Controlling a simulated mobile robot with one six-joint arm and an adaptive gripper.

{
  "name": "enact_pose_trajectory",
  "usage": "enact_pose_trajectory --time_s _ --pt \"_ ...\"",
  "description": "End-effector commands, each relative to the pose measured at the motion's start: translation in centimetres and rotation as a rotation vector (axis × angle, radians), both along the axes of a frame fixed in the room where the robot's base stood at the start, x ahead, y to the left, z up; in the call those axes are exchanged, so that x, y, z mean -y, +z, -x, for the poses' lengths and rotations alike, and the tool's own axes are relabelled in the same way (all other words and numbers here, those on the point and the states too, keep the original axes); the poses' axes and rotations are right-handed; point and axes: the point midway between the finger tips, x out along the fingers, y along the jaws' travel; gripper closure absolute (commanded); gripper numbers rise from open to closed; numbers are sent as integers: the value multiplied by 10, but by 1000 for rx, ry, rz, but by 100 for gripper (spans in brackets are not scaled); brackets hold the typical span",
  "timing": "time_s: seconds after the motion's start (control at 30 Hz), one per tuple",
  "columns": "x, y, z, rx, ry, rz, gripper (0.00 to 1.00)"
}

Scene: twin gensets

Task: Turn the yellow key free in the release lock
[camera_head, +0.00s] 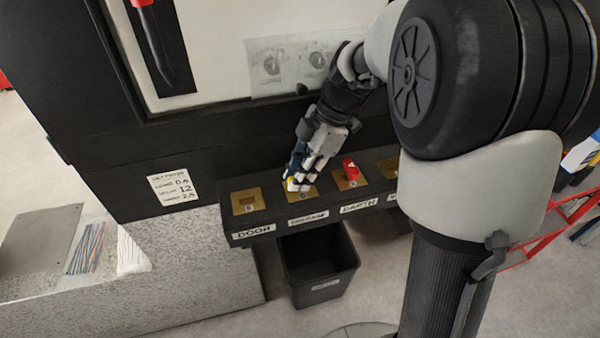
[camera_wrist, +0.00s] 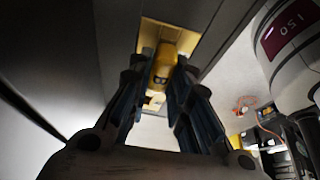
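The yellow key (camera_wrist: 164,66) stands in a brass lock plate (camera_wrist: 186,40) in the wrist view. The fingers of my gripper (camera_wrist: 160,72) lie on both sides of it and appear shut on it, with almost no gap showing. In the head view my gripper (camera_head: 297,182) points down at the second plate from the left, and only a bit of yellow shows at its tips. The label (camera_head: 308,218) below that plate is hard to read. How far the key is turned cannot be told.
The lock shelf (camera_head: 270,226) also bears an empty-looking plate (camera_head: 247,201) above the DOOR label and a red key (camera_head: 350,170) above EARTH. A black bin (camera_head: 320,264) stands below. A dark cabinet rises behind; a speckled block (camera_head: 190,265) is at left.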

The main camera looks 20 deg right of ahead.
Motion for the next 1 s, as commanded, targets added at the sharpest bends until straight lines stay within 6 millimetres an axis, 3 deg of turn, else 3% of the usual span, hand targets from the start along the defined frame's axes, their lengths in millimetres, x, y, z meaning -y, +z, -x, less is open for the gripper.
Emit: enact_pose_trajectory --time_s 0.3,0.67,1.0 --pt "0 0 0 1 -1 0 59" --pt "0 2 0 1 -3 1 59" --pt "0 34 0 2 -2 1 59"
